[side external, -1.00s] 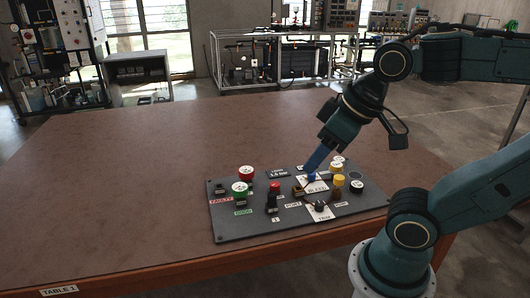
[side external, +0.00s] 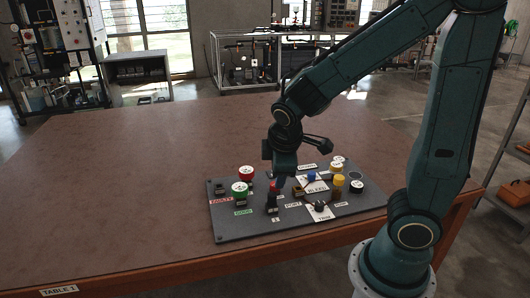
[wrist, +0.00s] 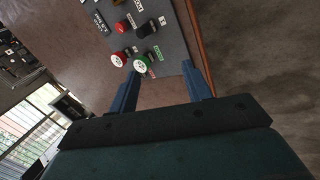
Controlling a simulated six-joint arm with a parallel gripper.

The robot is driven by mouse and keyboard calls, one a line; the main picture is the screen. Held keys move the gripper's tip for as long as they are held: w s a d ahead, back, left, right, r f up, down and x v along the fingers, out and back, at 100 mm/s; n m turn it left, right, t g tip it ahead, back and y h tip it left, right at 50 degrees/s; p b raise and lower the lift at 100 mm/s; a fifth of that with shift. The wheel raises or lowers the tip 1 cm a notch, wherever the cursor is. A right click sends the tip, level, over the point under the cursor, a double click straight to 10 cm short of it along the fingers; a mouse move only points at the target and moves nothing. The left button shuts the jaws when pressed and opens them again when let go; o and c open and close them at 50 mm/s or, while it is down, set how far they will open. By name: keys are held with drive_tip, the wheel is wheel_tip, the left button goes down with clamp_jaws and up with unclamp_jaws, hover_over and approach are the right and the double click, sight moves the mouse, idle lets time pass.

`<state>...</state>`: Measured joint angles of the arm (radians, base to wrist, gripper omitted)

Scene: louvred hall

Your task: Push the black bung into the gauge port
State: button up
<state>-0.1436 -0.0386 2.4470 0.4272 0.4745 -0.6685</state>
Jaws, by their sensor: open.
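The dark grey panel (side external: 228,227) lies on the table and carries small labelled fittings. A short black piece with a white top (side external: 357,187) stands at its right; I cannot tell whether this is the bung. A dark round ring (side external: 355,175) lies just behind it; I cannot tell whether it is the gauge port. My gripper (side external: 280,183) points down over the panel, close to the red-topped knob (side external: 273,187), and hides part of the panel behind it. In the wrist view my gripper (wrist: 162,82) is open, with nothing between its blue fingers.
White-topped red (side external: 246,172) and green (side external: 240,188) pieces stand at the panel's left. A blue knob (side external: 311,177), a yellow knob (side external: 339,180) and a black knob (side external: 319,206) stand right of my gripper. The brown table (side external: 120,190) is bare to the left.

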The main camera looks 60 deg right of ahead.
drive_tip(key=w+d+f+n+h, duration=0.3)
drive_tip(key=f+n, duration=0.3)
drive_tip(key=f, duration=0.1)
drive_tip(key=n+h, duration=0.3)
drive_tip(key=n, duration=0.6)
approach(271, 198)
drive_tip(key=f, duration=0.1)
drive_tip(key=shift+d+f+t, duration=0.2)
drive_tip(key=shift+d+t, duration=0.1)
drive_tip(key=shift+d, duration=0.2)
drive_tip(key=shift+d, duration=0.1)
drive_tip(key=shift+x, duration=4.95)
drive_tip(key=shift+c, duration=0.2)
clamp_jaws()
drive_tip(key=shift+r, duration=0.1)
